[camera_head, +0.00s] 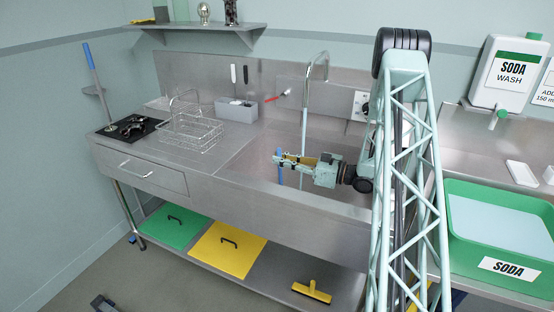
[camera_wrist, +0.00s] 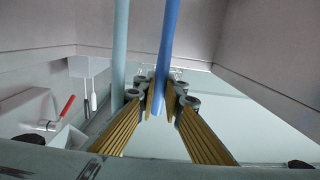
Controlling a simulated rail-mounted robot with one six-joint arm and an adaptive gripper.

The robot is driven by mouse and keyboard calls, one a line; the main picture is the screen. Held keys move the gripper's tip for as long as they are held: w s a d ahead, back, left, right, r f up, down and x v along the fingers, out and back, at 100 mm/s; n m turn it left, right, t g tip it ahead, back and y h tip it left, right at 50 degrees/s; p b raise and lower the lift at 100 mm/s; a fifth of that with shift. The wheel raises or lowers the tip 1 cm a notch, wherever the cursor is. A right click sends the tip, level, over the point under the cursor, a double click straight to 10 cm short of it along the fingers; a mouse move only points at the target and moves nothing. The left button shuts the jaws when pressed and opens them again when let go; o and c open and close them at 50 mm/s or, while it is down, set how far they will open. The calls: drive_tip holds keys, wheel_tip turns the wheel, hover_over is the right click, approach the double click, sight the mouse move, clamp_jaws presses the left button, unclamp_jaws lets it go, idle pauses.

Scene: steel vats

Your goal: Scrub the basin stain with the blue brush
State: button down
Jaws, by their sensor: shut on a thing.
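My gripper (camera_head: 279,158) is over the steel basin (camera_head: 256,156) and its jaws are shut on a blue handle (camera_head: 280,173), which I take for the blue brush. In the wrist view, the blue handle (camera_wrist: 169,45) runs between the yellow-padded fingers of my gripper (camera_wrist: 161,95). The brush head is not visible in either view. I cannot make out a stain, as the front wall hides much of the basin's inside.
A tall tap pipe (camera_head: 304,120) stands close by my gripper; a pale pole beside the handle (camera_wrist: 120,45) shows in the wrist view. A wire basket (camera_head: 190,130) and grey bin (camera_head: 236,110) stand left. A green SODA tub (camera_head: 470,248) is at right.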

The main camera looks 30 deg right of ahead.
drive_tip(key=shift+s+d+f, duration=0.1)
drive_tip(key=shift+s, duration=0.15)
drive_tip(key=shift+d, duration=0.1)
idle(0.3)
drive_tip(key=shift+w+d, duration=0.35)
drive_tip(key=shift+d, duration=0.45)
drive_tip(key=shift+w, duration=0.2)
drive_tip(key=shift+x, duration=1.4)
drive_tip(key=shift+w+a, duration=0.1)
drive_tip(key=shift+a, duration=0.05)
